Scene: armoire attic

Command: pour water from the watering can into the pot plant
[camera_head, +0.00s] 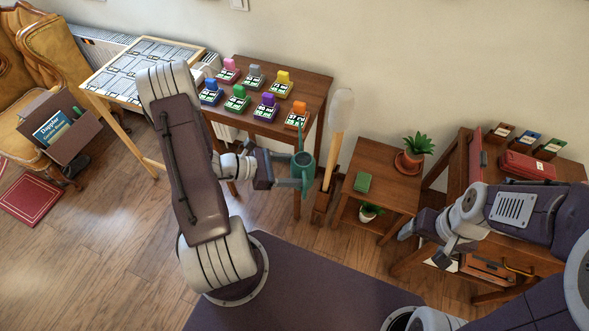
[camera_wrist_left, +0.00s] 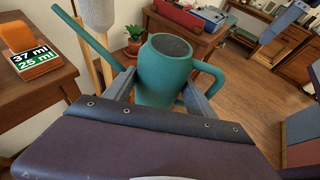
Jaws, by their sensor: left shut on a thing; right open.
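The teal watering can (camera_head: 306,162) is held upright in the air by my left gripper (camera_head: 292,183), in front of the wooden table's right end. In the left wrist view, the watering can (camera_wrist_left: 164,72) sits between the two fingers, spout to the left and handle to the right. The pot plant (camera_head: 417,147) has green leaves and a terracotta pot, and stands on the small side table, to the right of the can and apart from it. It also shows behind the can in the left wrist view (camera_wrist_left: 135,46). My right gripper (camera_head: 423,246) is open and empty beside the side table.
The side table (camera_head: 385,160) also carries a green box (camera_head: 362,182); a white-potted plant (camera_head: 369,213) sits on its lower shelf. A tall pale lamp (camera_head: 338,120) stands between the can and side table. Coloured labelled blocks (camera_head: 238,99) cover the left table.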

